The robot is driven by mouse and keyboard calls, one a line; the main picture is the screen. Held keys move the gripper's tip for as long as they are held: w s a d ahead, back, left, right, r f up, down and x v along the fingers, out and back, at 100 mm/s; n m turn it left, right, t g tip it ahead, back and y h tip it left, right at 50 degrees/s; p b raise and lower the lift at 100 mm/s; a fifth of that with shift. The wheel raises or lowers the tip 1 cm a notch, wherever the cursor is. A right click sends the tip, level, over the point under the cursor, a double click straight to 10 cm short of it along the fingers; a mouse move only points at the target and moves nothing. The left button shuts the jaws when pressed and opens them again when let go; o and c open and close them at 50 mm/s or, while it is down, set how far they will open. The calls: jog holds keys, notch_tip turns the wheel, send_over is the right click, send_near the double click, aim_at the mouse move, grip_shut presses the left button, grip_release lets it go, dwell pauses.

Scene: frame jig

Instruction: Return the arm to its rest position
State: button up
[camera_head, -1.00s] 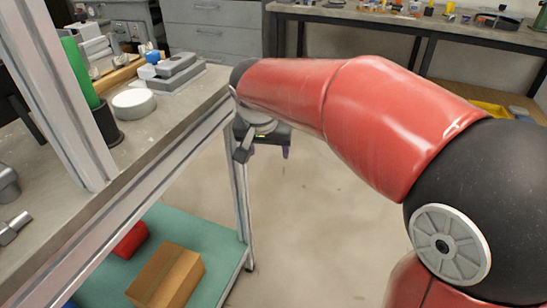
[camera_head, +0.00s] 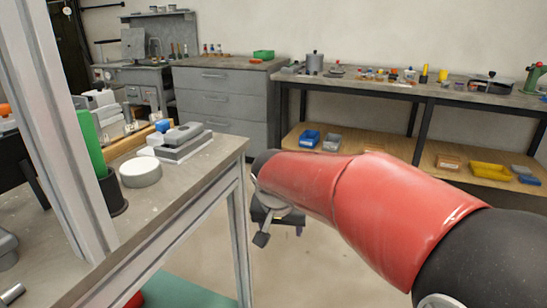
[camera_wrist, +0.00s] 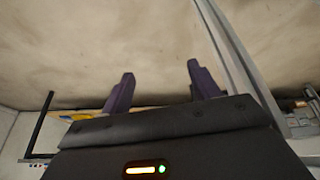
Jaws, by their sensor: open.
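My red arm (camera_head: 400,215) reaches from the lower right toward the middle of the head view, with its wrist hanging just right of the workbench corner. My gripper (camera_wrist: 158,85) shows in the wrist view with its two dark purple fingers apart and nothing between them. In the head view the gripper hangs below the wrist, over the floor, and is mostly hidden by the arm.
The workbench (camera_head: 190,210) at left carries a white round puck (camera_head: 140,172), a green cylinder (camera_head: 91,143) and grey blocks (camera_head: 183,142). An aluminium post (camera_head: 65,130) rises at its front. A grey drawer cabinet (camera_head: 222,98) and a long shelf table (camera_head: 375,86) stand behind.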

jog(key=s+d, duration=0.4)
jog(key=s, duration=0.3)
jog(key=s+d+n+t, duration=0.1)
jog(key=s+d, duration=0.4)
jog(key=s, duration=0.3)
jog(key=s+d+y, duration=0.1)
jog(key=s+d, duration=0.3)
jog(key=s, duration=0.3)
jog(key=shift+s+d+r+n, duration=0.15)
jog(key=shift+s+r+n, duration=0.05)
jog(key=shift+r+n, duration=0.25)
jog(key=shift+c, duration=0.2)
